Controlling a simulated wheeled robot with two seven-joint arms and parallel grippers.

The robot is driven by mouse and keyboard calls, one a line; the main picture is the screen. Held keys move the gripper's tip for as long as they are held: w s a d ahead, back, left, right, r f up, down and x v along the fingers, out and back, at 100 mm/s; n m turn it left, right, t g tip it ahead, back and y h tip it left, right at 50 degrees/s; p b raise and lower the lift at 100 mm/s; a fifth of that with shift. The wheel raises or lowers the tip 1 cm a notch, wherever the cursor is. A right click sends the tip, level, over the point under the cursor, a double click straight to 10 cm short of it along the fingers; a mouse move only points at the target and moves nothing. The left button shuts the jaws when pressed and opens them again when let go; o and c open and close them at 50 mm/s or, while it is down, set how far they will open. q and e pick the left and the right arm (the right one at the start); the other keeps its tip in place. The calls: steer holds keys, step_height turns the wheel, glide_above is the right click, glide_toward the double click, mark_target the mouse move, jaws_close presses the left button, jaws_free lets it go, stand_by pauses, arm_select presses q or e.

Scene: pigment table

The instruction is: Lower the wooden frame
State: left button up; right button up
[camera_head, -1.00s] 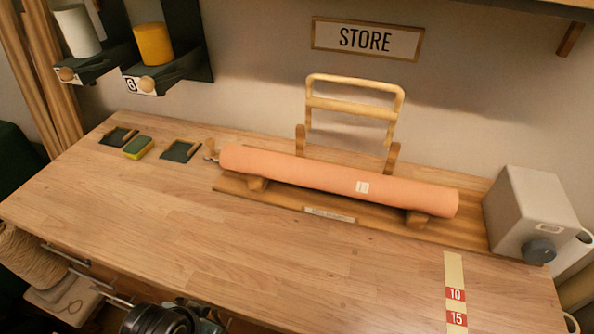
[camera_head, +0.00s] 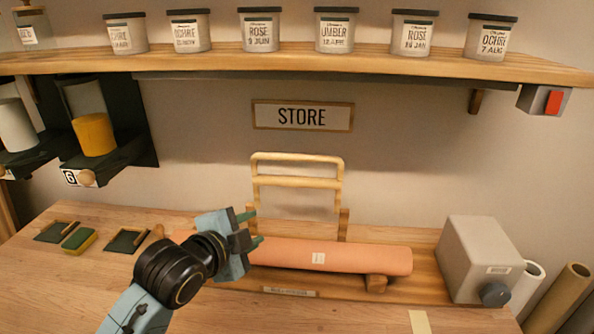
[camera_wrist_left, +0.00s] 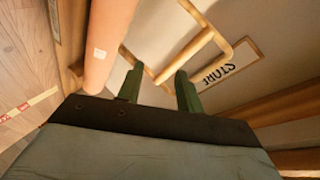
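The wooden frame (camera_head: 297,183) stands upright on the bench behind the roll, its top bar and crossbar raised against the wall. Its lower ends meet two wooden uprights, the left one partly hidden by my gripper. The salmon roll (camera_head: 340,256) lies on a wooden stand in front of it. My left gripper (camera_head: 251,229) is open and empty, in front of the frame's lower left side in the head view. In the left wrist view the frame (camera_wrist_left: 185,54) shows beyond the spread green fingers, with the roll to the left. My right gripper is not in view.
A grey box with a knob (camera_head: 478,258) stands right of the roll. A shelf (camera_head: 300,62) with several labelled jars runs above the STORE sign (camera_head: 302,115). Dark slates and a green-yellow sponge (camera_head: 79,238) lie at left. The front bench is mostly clear.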

mark_target(297, 159)
arm_select(q)
steer(key=w+d+r+m+t+h, duration=0.1)
steer(key=w+d+r+m, duration=0.1)
steer(key=w+r+m, duration=0.15)
steer(key=w+d+r+m+h, duration=0.1)
steer(key=w+d+r+m, duration=0.1)
steer(key=r, duration=0.3)
steer(key=x, duration=1.2)
steer(key=shift+w+d+r, duration=0.1)
steer(key=shift+w+r, duration=0.15)
jaws_close()
